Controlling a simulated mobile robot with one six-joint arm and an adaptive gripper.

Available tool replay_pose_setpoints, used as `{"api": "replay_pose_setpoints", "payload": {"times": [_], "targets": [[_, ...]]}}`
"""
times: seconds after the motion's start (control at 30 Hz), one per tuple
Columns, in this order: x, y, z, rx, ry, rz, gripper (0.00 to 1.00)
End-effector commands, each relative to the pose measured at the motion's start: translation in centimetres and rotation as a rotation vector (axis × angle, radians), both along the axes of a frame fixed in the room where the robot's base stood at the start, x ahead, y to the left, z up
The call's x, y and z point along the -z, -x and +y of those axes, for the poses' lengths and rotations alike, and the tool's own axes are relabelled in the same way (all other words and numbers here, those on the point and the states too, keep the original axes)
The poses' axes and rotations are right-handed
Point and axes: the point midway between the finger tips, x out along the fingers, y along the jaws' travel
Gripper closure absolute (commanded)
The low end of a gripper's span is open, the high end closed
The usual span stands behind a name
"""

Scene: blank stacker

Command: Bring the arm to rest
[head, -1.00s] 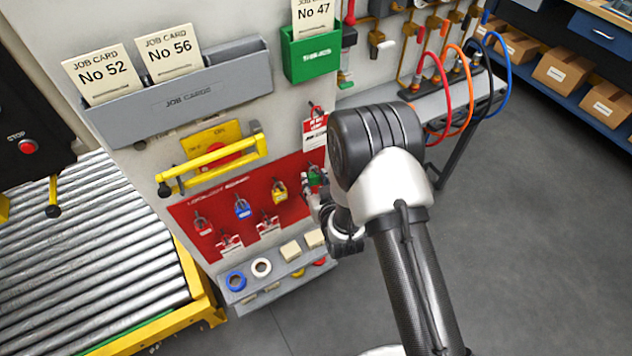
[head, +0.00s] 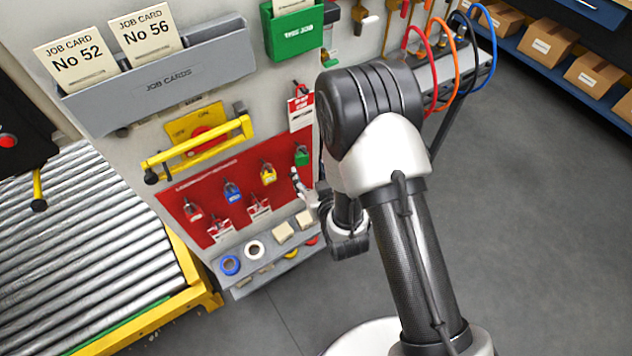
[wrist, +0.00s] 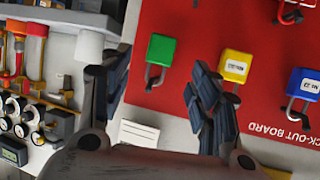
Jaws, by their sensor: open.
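My gripper (wrist: 155,105) is open in the wrist view, its two dark fingers apart with nothing between them. Past the fingertips are the red lock-out board (wrist: 200,40), a green padlock (wrist: 160,50) and a yellow padlock (wrist: 235,66). A blue padlock (wrist: 303,83) hangs farther right. In the head view my arm reaches forward to the right of the red lock-out board (head: 205,190). My gripper (head: 300,185) shows there only in small part beside the board, mostly hidden behind my arm.
A yellow handle (head: 200,150) sticks out from the panel above the board. Below is a grey shelf (head: 240,285) with tape rolls. A roller conveyor (head: 80,250) stands at left. Coloured hoses (head: 465,60) loop behind my arm. The grey floor (head: 530,210) at right is clear.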

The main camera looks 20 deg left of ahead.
Motion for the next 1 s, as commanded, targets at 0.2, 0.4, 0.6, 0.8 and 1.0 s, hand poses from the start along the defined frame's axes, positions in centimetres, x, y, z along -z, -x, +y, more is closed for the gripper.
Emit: {"api": "replay_pose_setpoints", "payload": {"times": [0.2, 0.4, 0.6, 0.8, 1.0], "targets": [[-1.4, 2.9, -2.0, 0.0, 0.001, 0.001, 0.44], [-1.9, 3.8, -2.6, 0.0, -0.001, -0.001, 0.44], [-3.0, 2.8, -3.1, 0.019, 0.008, 0.009, 0.44], [-7.7, -0.5, -6.2, 0.106, 0.062, 0.089, 0.44], [-13.6, -1.4, -11.6, 0.215, 0.126, 0.211, 0.44]]}}
